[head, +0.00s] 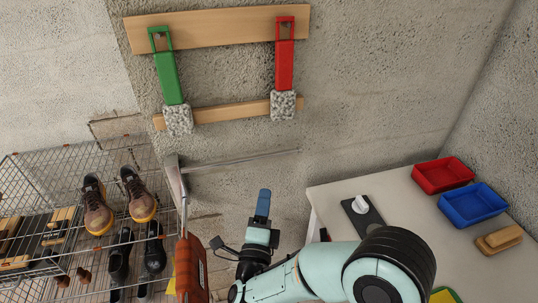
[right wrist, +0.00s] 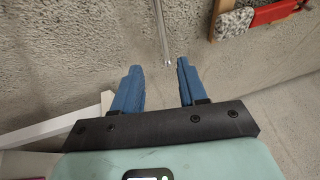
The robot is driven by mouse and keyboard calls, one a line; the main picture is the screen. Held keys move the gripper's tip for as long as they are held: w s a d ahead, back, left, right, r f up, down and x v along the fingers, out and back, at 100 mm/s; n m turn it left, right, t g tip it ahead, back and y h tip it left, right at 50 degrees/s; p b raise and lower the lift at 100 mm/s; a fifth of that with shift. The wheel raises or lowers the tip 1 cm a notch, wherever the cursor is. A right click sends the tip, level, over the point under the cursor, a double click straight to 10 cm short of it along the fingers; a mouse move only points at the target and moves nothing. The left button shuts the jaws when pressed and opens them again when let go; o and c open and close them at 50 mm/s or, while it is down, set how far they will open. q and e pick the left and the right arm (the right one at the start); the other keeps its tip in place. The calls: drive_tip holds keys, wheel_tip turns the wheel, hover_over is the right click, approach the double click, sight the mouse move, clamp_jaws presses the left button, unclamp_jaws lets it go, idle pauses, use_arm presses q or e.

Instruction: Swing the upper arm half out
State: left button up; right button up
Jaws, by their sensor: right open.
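A thin metal arm (head: 245,159) runs along the concrete wall to the right from a metal wall bracket (head: 172,183). A second rod (head: 183,190) at the bracket points toward me, and a brown-orange item (head: 191,268) shows at its near end. My right gripper (head: 263,200) is below the long arm in the head view, apart from it in the picture. In the right wrist view my right gripper (right wrist: 160,75) has its two blue fingers spread with nothing gripped. The metal arm (right wrist: 161,30) ends in line with the gap; its depth is unclear. My left gripper is not in view.
A wire rack (head: 75,205) with shoes stands left. Above, a wooden wall rail (head: 215,30) carries green and red straps with grey brushes. At right, a white table (head: 400,205) holds a red tray (head: 443,175), a blue tray (head: 473,204) and a brush (head: 499,240).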

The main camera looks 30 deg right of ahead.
sight(242, 160)
drive_tip(key=p+x, duration=0.2)
drive_tip(key=x, duration=1)
drive_tip(key=shift+w+d+r+p, duration=0.25)
drive_tip(key=shift+d+r+p, duration=0.05)
drive_tip(key=shift+p, duration=0.1)
clamp_jaws()
